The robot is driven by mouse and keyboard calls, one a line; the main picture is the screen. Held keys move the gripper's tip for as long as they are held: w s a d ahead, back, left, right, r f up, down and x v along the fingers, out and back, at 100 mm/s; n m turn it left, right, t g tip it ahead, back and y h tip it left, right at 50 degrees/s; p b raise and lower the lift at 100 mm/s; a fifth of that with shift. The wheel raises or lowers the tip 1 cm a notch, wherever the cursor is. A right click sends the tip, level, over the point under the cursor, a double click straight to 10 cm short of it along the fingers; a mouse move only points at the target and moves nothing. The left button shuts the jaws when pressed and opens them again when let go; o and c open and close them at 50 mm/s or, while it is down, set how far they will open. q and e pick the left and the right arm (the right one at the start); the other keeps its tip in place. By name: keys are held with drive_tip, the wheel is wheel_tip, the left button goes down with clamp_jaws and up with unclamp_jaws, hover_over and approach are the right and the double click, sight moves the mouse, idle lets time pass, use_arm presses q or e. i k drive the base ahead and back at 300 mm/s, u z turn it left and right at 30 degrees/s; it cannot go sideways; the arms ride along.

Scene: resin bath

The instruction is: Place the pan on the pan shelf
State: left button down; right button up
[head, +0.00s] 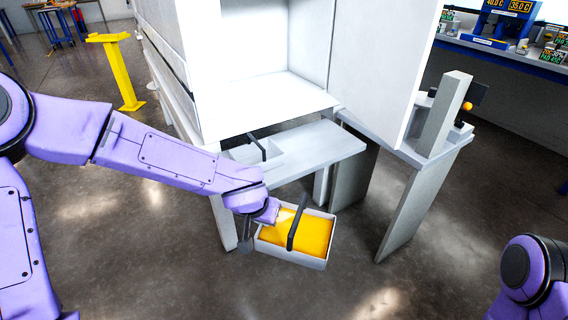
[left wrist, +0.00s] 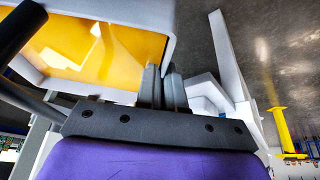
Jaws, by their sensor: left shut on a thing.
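The pan (head: 264,246) is a pale rectangular tray filled with yellow-orange liquid, with a dark bar handle (head: 297,222) across it. My left gripper (head: 272,214) is shut on the pan at its left side, and the pan is in front of and below the grey shelf. In the left wrist view the fingers (left wrist: 163,86) are close together by the rim of the pan (left wrist: 150,22). The exact contact is partly hidden. The grey shelf (head: 325,143), likely the pan shelf, juts out below the white cabinet. My right gripper is out of view.
A white cabinet (head: 262,98) stands open above the shelf, its door (head: 385,70) swung to the right. A dark handle (head: 257,147) sits in a recess at the shelf's left. A grey stand (head: 408,200) is to the right. A yellow post (head: 122,75) stands back left. The front floor is clear.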

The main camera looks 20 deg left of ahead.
sight(309, 148)
drive_tip(key=z, duration=1.25)
drive_tip(key=i, duration=0.75)
drive_tip(key=u, duration=1.25)
drive_tip(key=i, duration=0.5)
